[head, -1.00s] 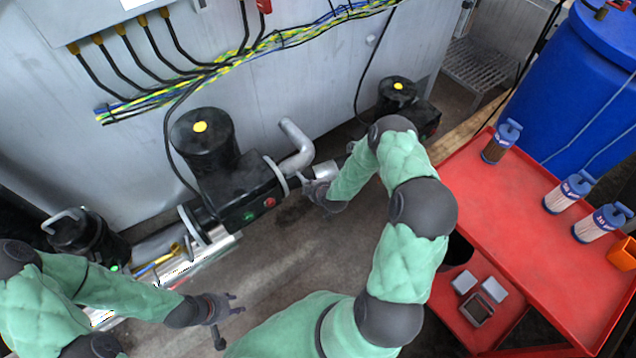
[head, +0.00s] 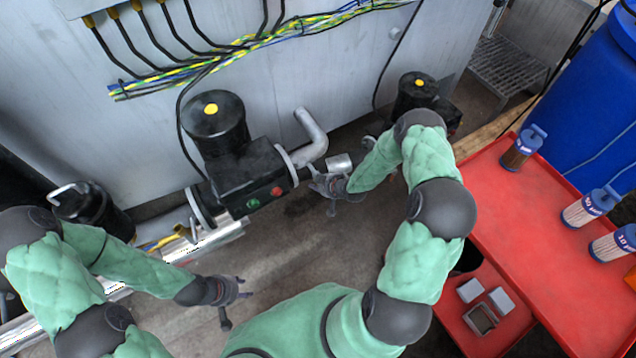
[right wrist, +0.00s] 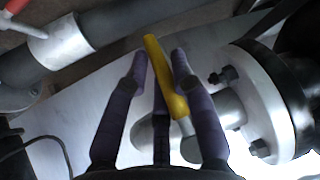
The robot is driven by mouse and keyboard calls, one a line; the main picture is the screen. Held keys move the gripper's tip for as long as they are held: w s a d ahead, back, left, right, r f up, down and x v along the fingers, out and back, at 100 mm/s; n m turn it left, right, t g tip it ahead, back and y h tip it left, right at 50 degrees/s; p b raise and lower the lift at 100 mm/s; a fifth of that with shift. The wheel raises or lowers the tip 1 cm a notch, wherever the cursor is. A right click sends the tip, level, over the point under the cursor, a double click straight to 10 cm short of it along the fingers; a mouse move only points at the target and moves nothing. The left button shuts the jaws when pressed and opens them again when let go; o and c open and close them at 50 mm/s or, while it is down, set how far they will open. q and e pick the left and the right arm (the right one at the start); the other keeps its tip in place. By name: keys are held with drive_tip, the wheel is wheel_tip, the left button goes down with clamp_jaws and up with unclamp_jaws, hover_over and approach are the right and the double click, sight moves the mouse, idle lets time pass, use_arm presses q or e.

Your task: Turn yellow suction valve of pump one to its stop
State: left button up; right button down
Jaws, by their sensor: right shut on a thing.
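The yellow valve lever (right wrist: 165,78) shows in the right wrist view, beside a bolted pipe flange (right wrist: 268,100). My right gripper (right wrist: 161,62) has its purple fingers closed around the lever. In the head view my right gripper (head: 324,187) is at the pipe end of the middle black pump (head: 238,165), and its fingers hide the lever there. How far the lever is turned I cannot tell. My left gripper (head: 238,291) is open and empty above the floor, apart from the pumps.
Another yellow lever (head: 165,241) is on the pipework at the left. A red cart (head: 535,235) with filter cartridges stands at the right, near a blue barrel (head: 600,110). A grey cabinet with cables (head: 250,42) is behind the pumps. The floor in front of them is clear.

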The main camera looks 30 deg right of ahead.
drive_tip(key=c, duration=1)
unclamp_jaws()
drive_tip(key=shift+a, duration=0.1)
drive_tip(key=v, duration=1.2)
